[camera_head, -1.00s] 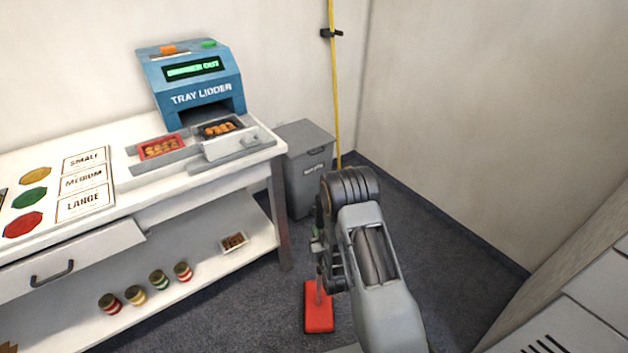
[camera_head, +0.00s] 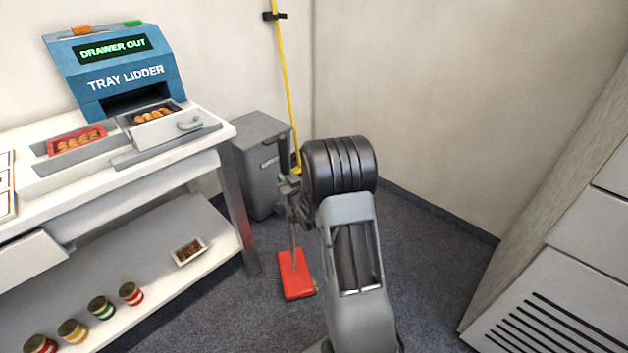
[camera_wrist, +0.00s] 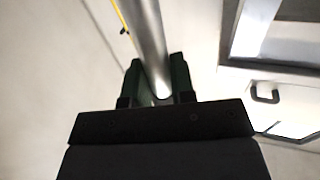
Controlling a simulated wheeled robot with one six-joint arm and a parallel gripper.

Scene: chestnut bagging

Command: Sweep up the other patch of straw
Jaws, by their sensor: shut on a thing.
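My gripper (camera_head: 290,192) is shut on the grey metal handle of a sweeper with a flat red head (camera_head: 296,276). The red head is down at the dark floor, between the workbench leg and my arm. In the wrist view the silver handle (camera_wrist: 149,38) passes between the dark green fingers (camera_wrist: 158,82). My arm hides part of the floor behind it. I see no straw on the floor that shows.
A white workbench (camera_head: 190,165) with a lower shelf stands left, bearing a blue tray lidder (camera_head: 118,62). A grey bin (camera_head: 258,155) and a yellow pole (camera_head: 285,75) are by the wall. A grey cabinet (camera_head: 560,300) stands right. Floor between is clear.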

